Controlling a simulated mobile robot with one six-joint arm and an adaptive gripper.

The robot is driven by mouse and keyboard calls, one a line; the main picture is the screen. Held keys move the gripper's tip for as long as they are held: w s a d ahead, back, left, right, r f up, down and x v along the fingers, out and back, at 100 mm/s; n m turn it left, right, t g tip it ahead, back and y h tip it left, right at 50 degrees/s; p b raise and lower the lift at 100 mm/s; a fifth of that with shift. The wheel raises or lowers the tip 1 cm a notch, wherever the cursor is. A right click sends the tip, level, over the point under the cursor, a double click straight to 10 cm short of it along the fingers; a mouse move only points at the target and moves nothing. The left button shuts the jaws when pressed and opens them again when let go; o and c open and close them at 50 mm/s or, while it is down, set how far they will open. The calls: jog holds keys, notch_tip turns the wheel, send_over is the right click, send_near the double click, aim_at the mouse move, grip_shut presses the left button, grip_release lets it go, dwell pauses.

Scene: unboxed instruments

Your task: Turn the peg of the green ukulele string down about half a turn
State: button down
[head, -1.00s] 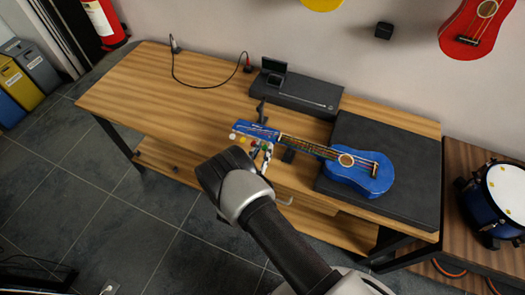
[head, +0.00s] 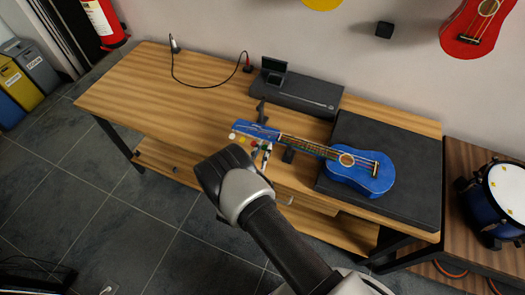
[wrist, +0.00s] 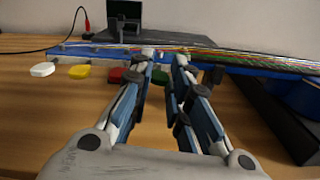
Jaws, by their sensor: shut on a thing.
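The blue ukulele (head: 362,176) lies face up, its body on a dark case and its neck and headstock (head: 250,131) reaching left. In the wrist view the headstock edge has a row of round peg buttons: white (wrist: 42,69), yellow (wrist: 79,72), red (wrist: 117,75) and green. The green peg (wrist: 161,76) sits between the fingers of my gripper (wrist: 165,56), which is shut on it. The left finger partly covers the red peg. In the head view my gripper (head: 262,152) is at the near edge of the headstock, and the green peg is hard to make out.
The dark case (head: 340,128) covers the table's right end. A small stand (head: 288,156) is under the neck. A black device with a raised screen (head: 296,92) and a cable (head: 205,85) are at the back. The wooden table's left side (head: 130,85) is clear.

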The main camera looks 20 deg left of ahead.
jog(key=c, duration=1.8)
grip_release()
